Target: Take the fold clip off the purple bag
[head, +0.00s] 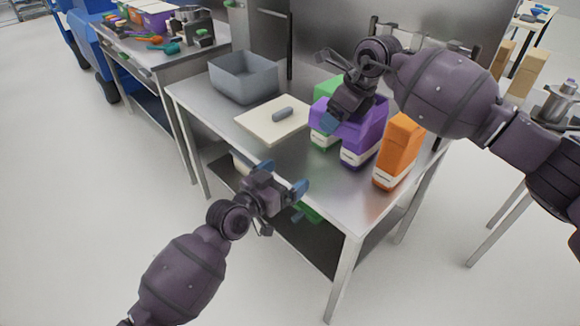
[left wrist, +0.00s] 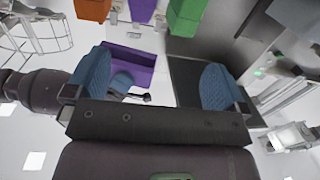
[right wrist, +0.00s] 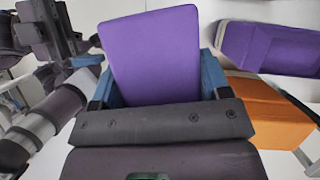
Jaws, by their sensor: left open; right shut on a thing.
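The purple bag (head: 361,146) stands on the steel table, with a pale band low on its side. My right gripper (head: 331,121) is shut at its top left on a flat purple piece, which fills the space between the fingers in the right wrist view (right wrist: 155,55). I cannot tell whether this piece is joined to the bag. No fold clip can be made out on the bag; the gripper hides part of its top. A grey bar (head: 283,114), possibly a clip, lies on a white board (head: 257,126). My left gripper (head: 284,178) is open and empty at the table's front edge.
An orange bag (head: 399,150) stands right of the purple bag. A green bag (head: 319,140) stands behind it, to the left. A grey bin (head: 243,77) is at the back left of the table. The front left of the tabletop is clear.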

